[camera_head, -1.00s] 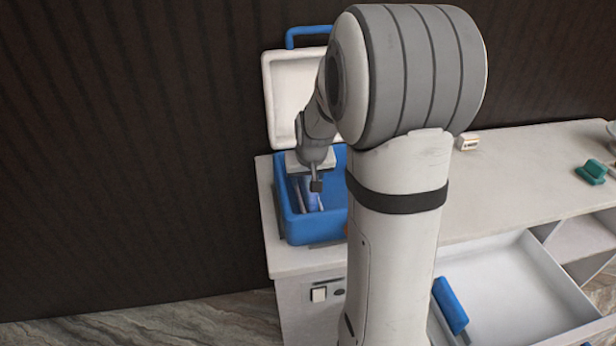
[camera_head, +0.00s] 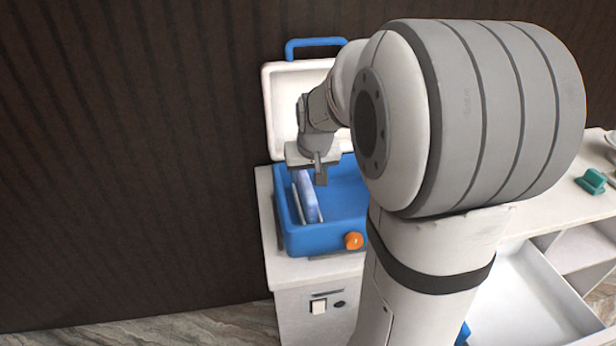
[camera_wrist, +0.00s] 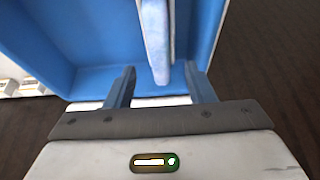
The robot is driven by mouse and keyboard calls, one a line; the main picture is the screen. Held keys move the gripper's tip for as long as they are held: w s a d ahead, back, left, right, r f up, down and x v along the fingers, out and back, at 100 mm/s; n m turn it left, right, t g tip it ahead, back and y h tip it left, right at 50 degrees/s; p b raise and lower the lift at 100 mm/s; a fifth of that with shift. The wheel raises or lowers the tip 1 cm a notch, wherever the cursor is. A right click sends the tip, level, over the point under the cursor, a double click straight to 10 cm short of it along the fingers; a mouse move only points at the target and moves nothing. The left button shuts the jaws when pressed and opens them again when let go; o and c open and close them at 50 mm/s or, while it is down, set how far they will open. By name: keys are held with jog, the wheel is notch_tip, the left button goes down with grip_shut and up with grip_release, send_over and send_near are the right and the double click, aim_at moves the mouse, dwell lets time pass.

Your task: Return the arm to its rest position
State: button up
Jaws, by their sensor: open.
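My gripper (camera_head: 318,172) is over the blue cooler box (camera_head: 330,240) at the left end of the counter. In the wrist view my gripper (camera_wrist: 165,80) is open, its two fingers apart. A pale blue slab (camera_head: 307,197) stands on edge inside the box toward its left side. In the wrist view the end of the slab (camera_wrist: 156,60) shows between and beyond the fingers; I cannot tell whether anything touches it. The box's white lid (camera_head: 283,105) with a blue handle stands open at the back. My arm hides the right part of the box.
An orange knob (camera_head: 354,240) is on the box's front. An open white drawer (camera_head: 520,300) lies at the lower right. A teal object (camera_head: 591,181) sits on the counter at the right. A dark ribbed wall (camera_head: 130,150) stands behind and to the left.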

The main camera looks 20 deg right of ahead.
jog(key=s+a+r+n+g, duration=0.1)
jog(key=s+a, duration=0.6)
jog(key=s, duration=0.4)
jog(key=shift+s+r+y, duration=0.15)
jog(key=shift+s+y, duration=0.15)
jog(key=shift+n+g, duration=0.5)
jog(key=shift+n, duration=0.1)
jog(key=s+a, duration=0.1)
jog(key=s, duration=0.2)
jog(key=s+a+f, duration=0.1)
jog(key=s, duration=0.2)
jog(key=s+a, duration=0.1)
jog(key=s, duration=0.2)
jog(key=shift+f, duration=0.15)
jog(key=shift+c, duration=0.2)
